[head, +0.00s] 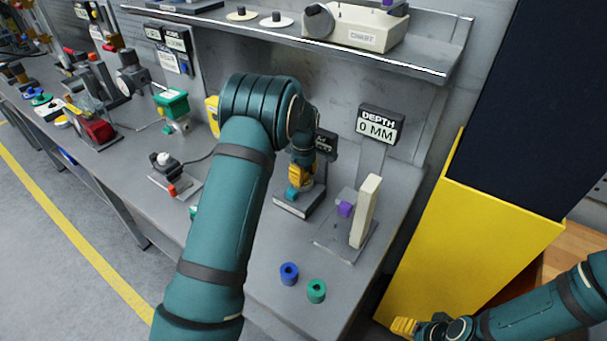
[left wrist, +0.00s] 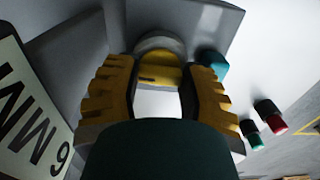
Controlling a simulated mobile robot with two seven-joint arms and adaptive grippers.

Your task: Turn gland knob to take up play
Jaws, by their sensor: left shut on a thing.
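The valve fixture with a grey base plate (head: 298,205) stands on the bench, below a partly hidden dark sign (head: 326,143). My left gripper (head: 299,180) reaches down onto this fixture. In the left wrist view, its two yellow fingers (left wrist: 160,95) stand on either side of a yellow knob-like part (left wrist: 160,75) with a grey round collar behind it. The gripper is shut on this part, which I take for the gland knob. A teal part (left wrist: 212,64) shows beside the right finger; its teal also shows in the head view (head: 291,193). My right gripper (head: 405,327) hangs at lower right, away from the fixture.
A depth stand with a sign reading "DEPTH 0 MM" (head: 379,125) and a cream upright block (head: 366,211) is to the right. A shelf (head: 300,38) runs above. A yellow cabinet (head: 470,245) stands at right.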

